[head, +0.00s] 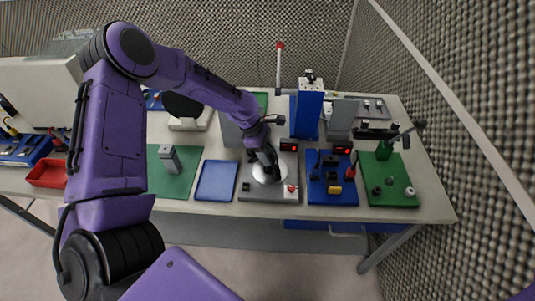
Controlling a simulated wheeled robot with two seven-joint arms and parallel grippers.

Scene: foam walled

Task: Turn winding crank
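My purple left arm reaches across from the left. My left gripper (269,172) points down over a round white disc (262,176) on a grey base plate (268,195), left of the green device. The gripper partly hides the disc, and I cannot tell whether they touch. The finger gap is too small to judge. My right gripper is out of view.
A blue fixture plate (332,196) with small parts lies between the grey and green plates. A blue tray (216,180) and a red bin (47,173) are farther left. A tall blue device (306,110) stands behind. A foam wall (470,120) bounds the right side.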

